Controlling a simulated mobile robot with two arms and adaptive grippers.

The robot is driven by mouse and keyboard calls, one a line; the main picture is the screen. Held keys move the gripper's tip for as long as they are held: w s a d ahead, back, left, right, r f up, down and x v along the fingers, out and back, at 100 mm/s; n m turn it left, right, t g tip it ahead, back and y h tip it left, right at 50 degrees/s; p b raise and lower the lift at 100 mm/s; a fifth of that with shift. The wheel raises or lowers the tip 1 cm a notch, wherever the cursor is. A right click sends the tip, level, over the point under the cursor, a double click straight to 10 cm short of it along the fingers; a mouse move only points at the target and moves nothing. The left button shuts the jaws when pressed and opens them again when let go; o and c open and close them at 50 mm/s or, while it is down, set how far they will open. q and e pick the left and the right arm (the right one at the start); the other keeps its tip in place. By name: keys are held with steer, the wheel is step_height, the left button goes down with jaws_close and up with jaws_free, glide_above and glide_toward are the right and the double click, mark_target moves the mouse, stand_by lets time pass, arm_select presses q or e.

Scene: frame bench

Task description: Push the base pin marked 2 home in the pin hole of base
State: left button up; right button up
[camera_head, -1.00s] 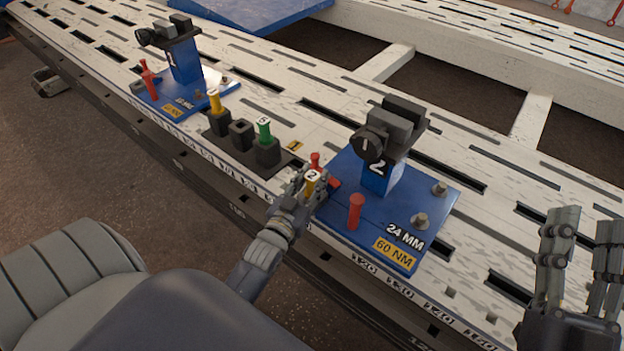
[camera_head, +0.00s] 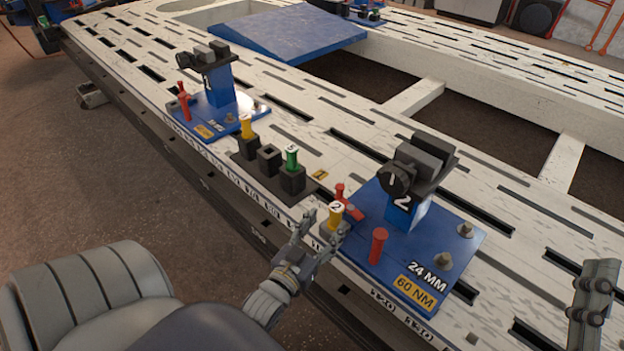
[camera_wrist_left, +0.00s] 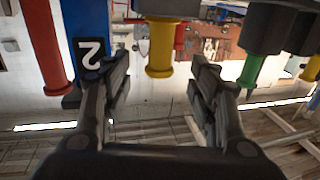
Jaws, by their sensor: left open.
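The yellow base pin marked 2 (camera_head: 335,214) stands at the near-left corner of the blue base marked 2 (camera_head: 395,270). Its lower end and the pin hole are hidden in the head view, so I cannot tell how deep it sits. My left gripper (camera_head: 322,226) is open just in front of the pin. In the left wrist view the pin (camera_wrist_left: 160,45) shows between and beyond the spread fingers (camera_wrist_left: 160,75), with a visible gap on both sides. My right gripper (camera_head: 593,290) is partly visible at the right edge; its opening cannot be judged.
A red pin (camera_head: 378,245) and a red part (camera_head: 350,208) flank the yellow pin. A black holder (camera_head: 268,160) carries a green pin (camera_head: 291,160) and another yellow pin (camera_head: 247,127). A second blue base (camera_head: 215,112) stands farther left on the slotted white bench.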

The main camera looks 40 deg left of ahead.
arm_select(q)
steer(key=shift+s+d, duration=0.25)
steer(key=shift+s, duration=1.25)
steer(key=shift+s+d, duration=0.2)
steer(key=shift+s, duration=1.25)
